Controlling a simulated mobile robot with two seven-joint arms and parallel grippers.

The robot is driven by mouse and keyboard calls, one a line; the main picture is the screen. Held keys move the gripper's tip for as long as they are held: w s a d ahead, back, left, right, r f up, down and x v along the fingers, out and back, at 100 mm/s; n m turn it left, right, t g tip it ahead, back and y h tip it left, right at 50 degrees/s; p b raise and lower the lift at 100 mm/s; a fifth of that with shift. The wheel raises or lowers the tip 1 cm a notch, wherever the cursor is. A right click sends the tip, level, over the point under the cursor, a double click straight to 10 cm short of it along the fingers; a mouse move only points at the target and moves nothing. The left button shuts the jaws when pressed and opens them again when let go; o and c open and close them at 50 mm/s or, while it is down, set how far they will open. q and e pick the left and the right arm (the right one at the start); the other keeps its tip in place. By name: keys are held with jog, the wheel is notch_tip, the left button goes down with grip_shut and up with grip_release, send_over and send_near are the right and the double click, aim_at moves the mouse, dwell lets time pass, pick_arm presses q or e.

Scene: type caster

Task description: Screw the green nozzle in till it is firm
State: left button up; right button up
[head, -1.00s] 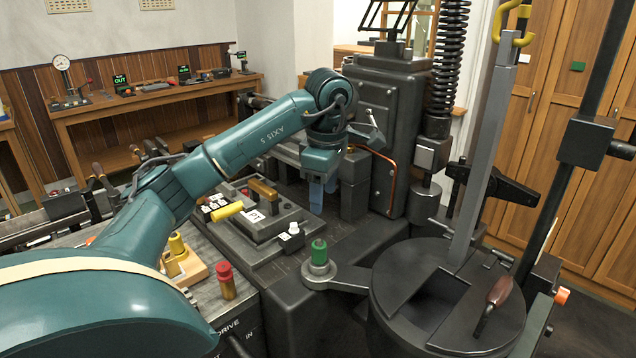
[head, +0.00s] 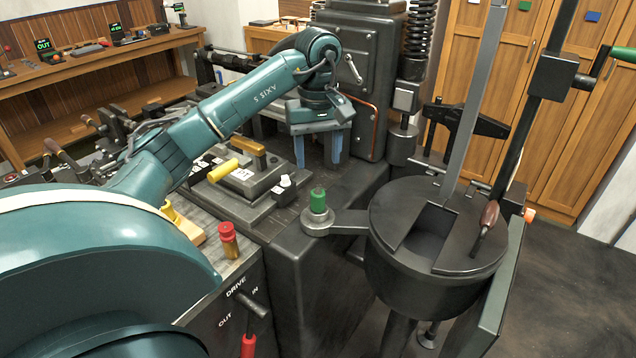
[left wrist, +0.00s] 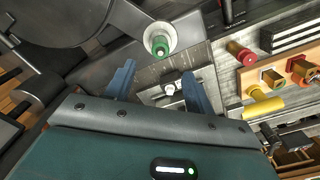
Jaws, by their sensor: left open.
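The green nozzle (head: 318,200) stands upright in a round grey seat at the end of the short arm (head: 345,222) that reaches from the dark pot. It also shows in the left wrist view (left wrist: 159,45), seen from above, ahead of the fingers. I cannot tell how deep it sits. My left gripper (head: 320,150) has two blue fingers pointing down, apart and empty, behind the nozzle and above the machine bed. The fingers also show in the left wrist view (left wrist: 160,85), with clear space between them. My right gripper is not in view.
The round dark pot (head: 437,240) stands right of the nozzle. A red-topped brass piece (head: 228,238) stands on the front bench. A tall machine column (head: 365,80) rises behind.

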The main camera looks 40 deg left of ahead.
aim_at(318, 192)
pick_arm(q)
notch_tip(318, 192, down, 10)
jog(key=shift+p, duration=0.6)
jog(key=shift+c, duration=0.4)
